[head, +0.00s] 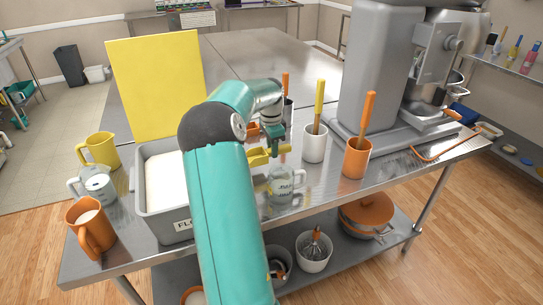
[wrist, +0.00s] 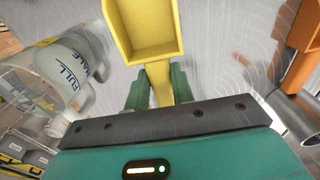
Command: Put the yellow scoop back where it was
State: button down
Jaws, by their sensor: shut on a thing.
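My gripper (head: 272,138) is shut on the yellow scoop (head: 260,157), above the table just right of the flour bin. In the wrist view the scoop (wrist: 150,30) points away from my gripper (wrist: 158,85), its handle between the two teal fingers. The scoop's hollow looks empty. The grey bin (head: 140,190), marked with a label starting "FL", holds white flour (head: 164,175); my arm hides its right part. A yellow panel like a lid (head: 155,85) stands upright behind the bin.
A clear measuring jug (head: 284,186) stands close by, right of my arm. White (head: 314,145) and orange (head: 356,158) crocks with handled tools stand further right, before a grey mixer (head: 380,70). Yellow (head: 100,150), clear (head: 95,185) and orange (head: 90,228) jugs line the left.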

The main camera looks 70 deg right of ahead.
jog(key=shift+w+d+f, duration=0.15)
jog(key=shift+d+f, duration=0.2)
jog(key=shift+f, duration=0.15)
jog(key=shift+w+f, duration=0.1)
jog(key=shift+f, duration=1.4)
jog(key=shift+f, duration=0.2)
jog(key=c, duration=1.2)
grip_release()
notch_tip(320, 180, up, 12)
jog(key=shift+w+a+r, duration=0.1)
jog(key=shift+w+r, duration=0.05)
jog(key=shift+r, duration=0.05)
